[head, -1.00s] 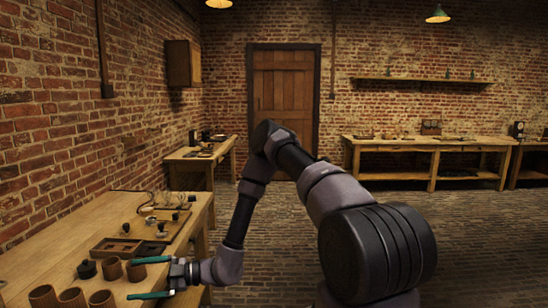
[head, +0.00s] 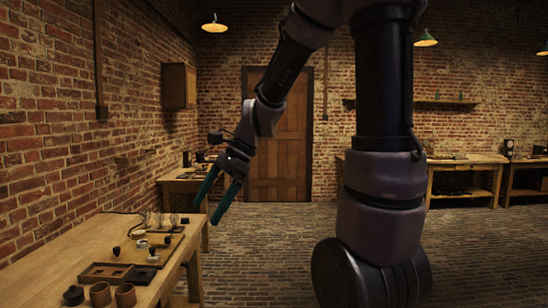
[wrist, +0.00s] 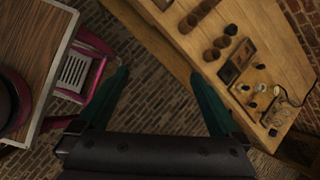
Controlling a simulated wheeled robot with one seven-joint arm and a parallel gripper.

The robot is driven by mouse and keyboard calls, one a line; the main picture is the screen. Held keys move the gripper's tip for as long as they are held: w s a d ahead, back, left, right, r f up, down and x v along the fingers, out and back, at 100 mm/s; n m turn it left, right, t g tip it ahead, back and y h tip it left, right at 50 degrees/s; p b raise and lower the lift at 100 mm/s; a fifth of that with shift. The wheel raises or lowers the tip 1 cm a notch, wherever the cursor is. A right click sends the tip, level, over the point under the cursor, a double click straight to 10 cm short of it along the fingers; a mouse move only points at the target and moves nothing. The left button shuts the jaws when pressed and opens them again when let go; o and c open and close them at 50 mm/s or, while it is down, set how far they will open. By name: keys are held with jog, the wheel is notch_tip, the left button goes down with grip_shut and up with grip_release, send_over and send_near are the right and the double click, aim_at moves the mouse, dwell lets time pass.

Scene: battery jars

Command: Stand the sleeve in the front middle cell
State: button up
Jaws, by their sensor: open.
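Brown round cups stand at the near end of the wooden workbench; two of them (head: 100,294) (head: 125,295) show in the head view, and several (wrist: 212,54) show in the wrist view. I cannot tell which one is the sleeve. A low brown tray with dark compartments (head: 101,265) lies just behind the cups; it also shows in the wrist view (wrist: 243,47). Its single cells are too small to read well. My gripper (head: 205,213) is open and empty, its green fingers pointing down, raised off the bench's right edge. Both fingers show in the wrist view (wrist: 160,75).
A black lidded jar (head: 73,295) stands left of the cups. A board with small knobs and wires (head: 155,243) lies farther along the bench. In the wrist view, another table (wrist: 45,45) and a red-framed chair (wrist: 98,45) are at left. Brick floor (head: 270,250) beside the bench is clear.

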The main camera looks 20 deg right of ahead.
jog(key=s+d+r+n+t+h, duration=0.4)
jog(key=s+d+r+n+t, duration=0.3)
jog(key=d+r+n, duration=0.3)
jog(key=d+r, duration=0.1)
jog(key=d, duration=0.1)
jog(key=shift+d+h, duration=0.3)
jog(key=shift+d, duration=0.1)
